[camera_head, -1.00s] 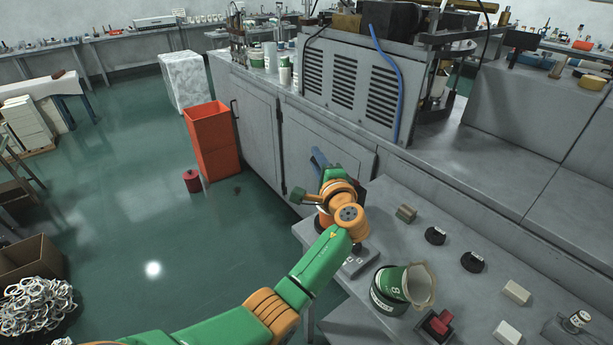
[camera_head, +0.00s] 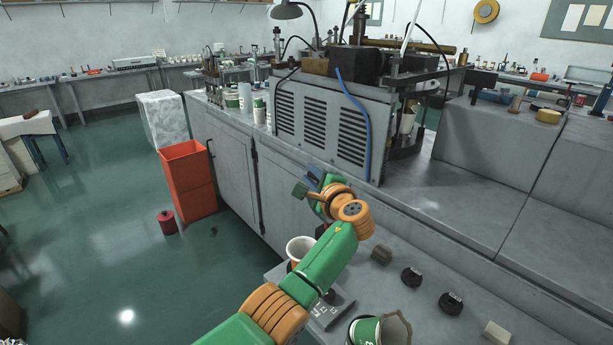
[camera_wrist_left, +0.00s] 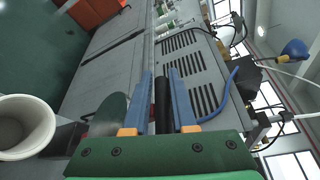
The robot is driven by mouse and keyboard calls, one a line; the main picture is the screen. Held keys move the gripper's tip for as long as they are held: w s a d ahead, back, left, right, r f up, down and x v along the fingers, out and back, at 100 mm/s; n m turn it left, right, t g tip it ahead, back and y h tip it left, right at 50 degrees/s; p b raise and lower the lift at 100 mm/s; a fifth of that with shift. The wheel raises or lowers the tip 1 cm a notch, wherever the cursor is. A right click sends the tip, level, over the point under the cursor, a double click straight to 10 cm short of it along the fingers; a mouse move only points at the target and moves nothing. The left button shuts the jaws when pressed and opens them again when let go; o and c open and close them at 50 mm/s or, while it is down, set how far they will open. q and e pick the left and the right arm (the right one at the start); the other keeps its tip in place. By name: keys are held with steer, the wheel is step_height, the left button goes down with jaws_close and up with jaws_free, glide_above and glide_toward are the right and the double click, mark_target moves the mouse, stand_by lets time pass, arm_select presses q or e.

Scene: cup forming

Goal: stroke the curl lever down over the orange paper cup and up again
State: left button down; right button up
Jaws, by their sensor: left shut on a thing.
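The orange paper cup (camera_head: 293,265) stands upright near the left edge of the grey bench, its white rim up. My left arm covers part of it. In the left wrist view the cup (camera_wrist_left: 48,122) shows its pale open mouth at the left edge. My left gripper (camera_head: 314,175) is above and beyond the cup. In the left wrist view its blue fingers (camera_wrist_left: 162,95) are shut on the dark rod of the curl lever (camera_wrist_left: 162,105). In the head view my gripper and arm hide the lever. My right gripper is out of view.
A green cup (camera_head: 366,331) sits at the bottom edge of the head view. Black knobs (camera_head: 411,277) and a pale block (camera_head: 497,333) are on the bench right of my arm. A vented grey machine (camera_head: 330,125) stands behind. An orange bin (camera_head: 188,182) is on the floor at left.

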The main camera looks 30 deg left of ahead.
arm_select(q)
steer(key=shift+w+d+f, duration=0.1)
steer(key=shift+d+f, duration=0.1)
steer(key=shift+f, duration=0.15)
steer(key=c, duration=1)
jaws_free()
steer(key=shift+o, duration=1)
steer(key=shift+w+d+f, duration=0.1)
steer(key=shift+w+d, duration=0.15)
steer(key=shift+w, duration=0.1)
steer(key=shift+s, duration=0.1)
steer(key=shift+s+d, duration=0.25)
steer(key=b+v, duration=0.1)
steer(key=v, duration=0.5)
steer(key=shift+r, duration=0.3)
